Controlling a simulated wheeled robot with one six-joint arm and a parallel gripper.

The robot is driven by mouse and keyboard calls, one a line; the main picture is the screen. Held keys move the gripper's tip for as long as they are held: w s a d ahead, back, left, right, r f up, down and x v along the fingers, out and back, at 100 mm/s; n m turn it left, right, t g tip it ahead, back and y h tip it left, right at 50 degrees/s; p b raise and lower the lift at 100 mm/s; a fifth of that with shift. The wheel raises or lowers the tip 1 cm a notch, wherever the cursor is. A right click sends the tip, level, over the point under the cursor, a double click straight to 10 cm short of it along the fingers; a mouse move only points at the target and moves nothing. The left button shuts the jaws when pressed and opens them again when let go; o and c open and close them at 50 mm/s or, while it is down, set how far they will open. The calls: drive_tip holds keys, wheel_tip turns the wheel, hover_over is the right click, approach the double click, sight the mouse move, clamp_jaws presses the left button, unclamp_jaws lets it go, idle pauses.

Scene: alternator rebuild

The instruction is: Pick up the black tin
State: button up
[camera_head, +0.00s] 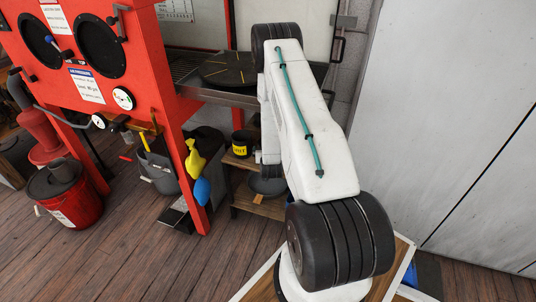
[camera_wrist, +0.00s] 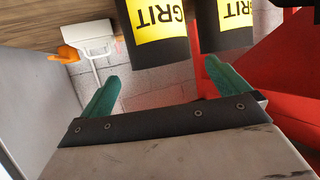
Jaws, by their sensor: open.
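A black tin (camera_head: 243,144) with a yellow label stands on a low wooden shelf under the bench in the head view. In the wrist view two black tins with yellow GRIT labels show side by side at the top, a left tin (camera_wrist: 158,52) and a right tin (camera_wrist: 226,38); both are cut off by the frame's top edge. My gripper (camera_wrist: 161,71) has its green fingers spread wide, with nothing between them. The left tin lies ahead of the gap and the right tin is beyond the right fingertip. In the head view my arm hides the gripper.
In the wrist view an orange object (camera_wrist: 65,54) and white block (camera_wrist: 88,34) lie left of the tins.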

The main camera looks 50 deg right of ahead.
drive_tip(key=r+x, duration=0.1)
drive_tip(key=x, duration=0.6)
drive_tip(key=shift+w+d+f, duration=0.15)
drive_tip(key=shift+w+d, duration=0.1)
drive_tip(key=shift+d, duration=0.1)
drive_tip(key=c, duration=1.9)
drive_tip(key=shift+c, duration=0.7)
drive_tip(key=s+d+f+v, duration=0.1)
drive_tip(key=s+v, duration=0.1)
drive_tip(key=v, duration=1.4)
drive_tip(key=shift+a, duration=0.25)
